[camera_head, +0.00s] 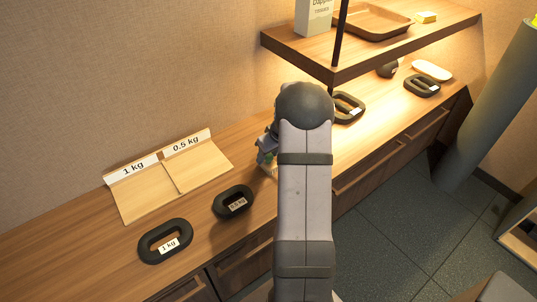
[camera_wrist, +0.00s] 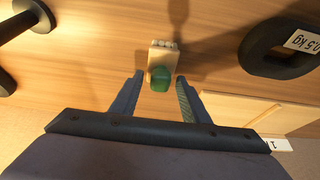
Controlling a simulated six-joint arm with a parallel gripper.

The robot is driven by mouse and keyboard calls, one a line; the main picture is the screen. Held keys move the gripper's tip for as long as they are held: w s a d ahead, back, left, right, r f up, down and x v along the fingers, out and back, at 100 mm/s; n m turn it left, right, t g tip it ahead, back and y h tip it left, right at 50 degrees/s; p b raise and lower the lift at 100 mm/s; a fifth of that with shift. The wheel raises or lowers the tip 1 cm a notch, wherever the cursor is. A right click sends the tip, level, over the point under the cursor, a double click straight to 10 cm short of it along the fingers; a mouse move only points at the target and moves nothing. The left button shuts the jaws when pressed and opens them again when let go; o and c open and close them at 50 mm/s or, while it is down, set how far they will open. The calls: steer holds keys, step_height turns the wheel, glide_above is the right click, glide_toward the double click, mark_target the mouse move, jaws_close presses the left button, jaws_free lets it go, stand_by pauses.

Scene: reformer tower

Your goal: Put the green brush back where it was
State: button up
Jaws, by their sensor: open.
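The green brush (camera_wrist: 161,76) shows in the wrist view as a light wooden block with bristles at one end and a green part nearer me. It lies on or just above the wooden counter, between and a little beyond my fingertips. My gripper (camera_wrist: 158,88) is open, one finger on each side of the green part, with gaps on both sides. In the head view my arm hides most of the gripper and nearly all of the brush. Whether the fingers touch the brush cannot be seen.
A 0.5 kg ring weight (camera_head: 234,201) and a 1 kg ring weight (camera_head: 166,241) lie left of my arm on the counter (camera_head: 62,235). Two labelled wooden boards (camera_head: 143,190) lie behind them. A shelf (camera_head: 372,47) overhangs at right, with more weights (camera_head: 348,107) below.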

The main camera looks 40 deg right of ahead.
steer(key=p+v, duration=0.1)
steer(key=v, duration=1.1)
steer(key=shift+p, duration=0.35)
steer(key=shift+a+r, duration=0.1)
steer(key=s+a+g+y, duration=0.1)
steer(key=s+a, duration=0.2)
steer(key=a, duration=0.6)
steer(key=s+a+g, duration=0.1)
steer(key=s+a, duration=0.2)
steer(key=a, duration=0.6)
steer(key=s+a+f+g+h, duration=0.1)
steer(key=s+a+f+g, duration=0.1)
steer(key=s+a, duration=0.7)
steer(key=s, duration=0.4)
steer(key=shift+s+a+f+g, duration=0.15)
steer(key=shift+a+f+g, duration=0.15)
steer(key=shift+a+f, duration=0.1)
steer(key=shift+r, duration=0.1)
step_height(320, 180, up, 30)
steer(key=p, duration=3)
